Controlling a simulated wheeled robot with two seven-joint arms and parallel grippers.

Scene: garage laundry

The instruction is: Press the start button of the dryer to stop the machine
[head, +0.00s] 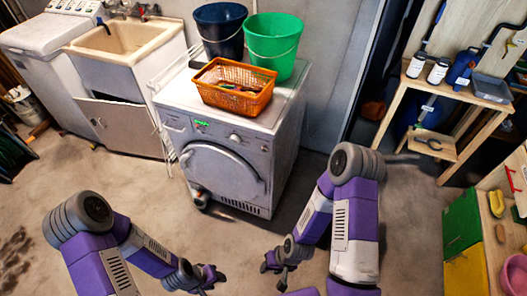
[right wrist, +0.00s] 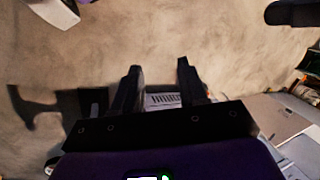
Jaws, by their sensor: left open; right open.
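The dryer (head: 222,172) is a white front-loading machine in the middle of the head view, with its round door shut. Its control panel runs along the top front edge, with a lit green display (head: 201,123) and a knob (head: 234,137). I cannot make out the start button at this size. My left gripper (head: 212,277) is low at the bottom of the head view, in front of the dryer and apart from it. My right gripper (head: 275,264) is also low in front of the dryer, apart from it. In the right wrist view its two fingers (right wrist: 158,85) are spread and empty.
On the dryer stand an orange basket (head: 234,103), a dark blue bucket (head: 221,45) and a green bucket (head: 274,60). A sink cabinet (head: 120,85) and a white washer (head: 45,60) stand left. A wooden shelf (head: 440,78) is right. The floor in front is clear.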

